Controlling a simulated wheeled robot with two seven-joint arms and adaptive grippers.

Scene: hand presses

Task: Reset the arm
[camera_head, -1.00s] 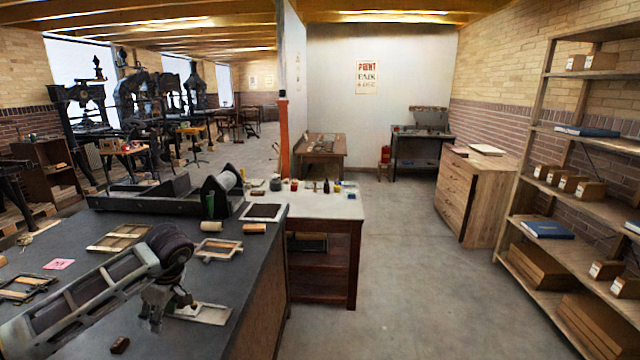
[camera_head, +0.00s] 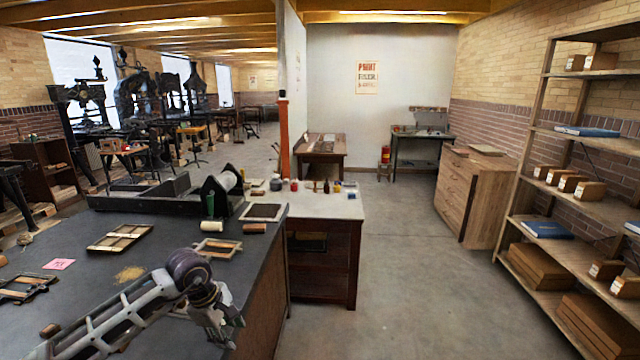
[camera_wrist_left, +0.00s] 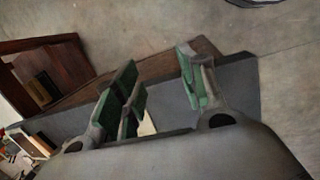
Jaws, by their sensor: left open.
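My left arm comes in from the lower left over the dark table (camera_head: 60,235). My left gripper (camera_head: 222,328) hangs near the table's right front edge, with its jaws apart and empty. In the left wrist view its green-padded fingers (camera_wrist_left: 160,92) stand apart, with the table edge and floor beyond them. A pale flat frame on the table is mostly hidden behind the gripper. My right gripper does not show.
A small wooden frame (camera_head: 218,248), a larger frame (camera_head: 120,238), a pink note (camera_head: 59,264) and a brown block (camera_head: 50,330) lie on the table. A side table (camera_head: 335,207) holds bottles. Shelves (camera_head: 570,185) stand right. The floor (camera_head: 420,270) between is clear.

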